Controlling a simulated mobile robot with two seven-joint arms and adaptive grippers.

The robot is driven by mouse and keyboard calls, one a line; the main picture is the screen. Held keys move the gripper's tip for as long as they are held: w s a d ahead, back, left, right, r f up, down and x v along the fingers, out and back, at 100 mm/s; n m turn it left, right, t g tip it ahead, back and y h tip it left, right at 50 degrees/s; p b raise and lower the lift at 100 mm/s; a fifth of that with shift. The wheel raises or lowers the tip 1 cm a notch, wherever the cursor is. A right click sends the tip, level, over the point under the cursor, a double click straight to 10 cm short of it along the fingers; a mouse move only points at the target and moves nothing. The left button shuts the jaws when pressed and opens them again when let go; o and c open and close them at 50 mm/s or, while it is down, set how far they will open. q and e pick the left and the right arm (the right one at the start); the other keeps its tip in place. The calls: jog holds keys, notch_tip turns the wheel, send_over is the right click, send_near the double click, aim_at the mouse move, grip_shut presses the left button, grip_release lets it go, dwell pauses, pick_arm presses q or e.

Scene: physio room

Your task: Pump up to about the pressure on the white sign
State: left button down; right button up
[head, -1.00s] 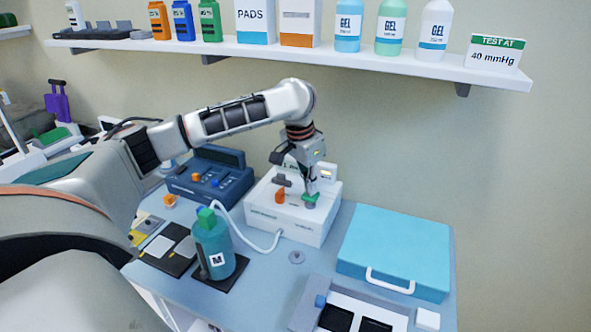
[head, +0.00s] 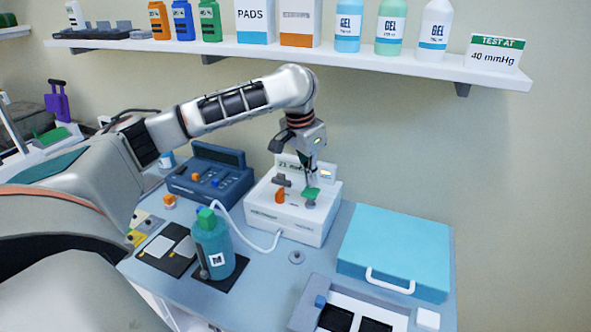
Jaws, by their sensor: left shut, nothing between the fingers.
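The white sign (head: 494,56) on the shelf reads "TEST AT 40 mmHg". The white pump unit (head: 284,225) stands on the blue table, with an orange knob (head: 280,195), a dark grey handle (head: 282,180) and a green-topped plunger (head: 311,194) on its top. Its upright display (head: 290,164) shows green characters that may begin with "21"; my arm hides the rest. My left gripper (head: 312,184) points down, shut and empty, right over the green plunger top. I cannot tell whether the fingertips touch it. My right gripper is not in view.
A dark blue device (head: 208,178) stands left of the pump unit. A teal bottle (head: 212,248) with a green cap stands in front, near a white hose (head: 258,245). A light blue case (head: 395,245) lies to the right. The shelf (head: 390,62) hangs above.

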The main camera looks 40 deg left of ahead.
aim_at(310, 191)
pick_arm(q)
jog(key=shift+f, duration=0.1)
jog(key=shift+f, duration=2.3)
jog(key=shift+r, duration=2.4)
jog(key=shift+f, duration=2.15)
jog(key=shift+r, duration=2.15)
jog(key=shift+r, duration=0.1)
jog(key=shift+r, duration=2.45)
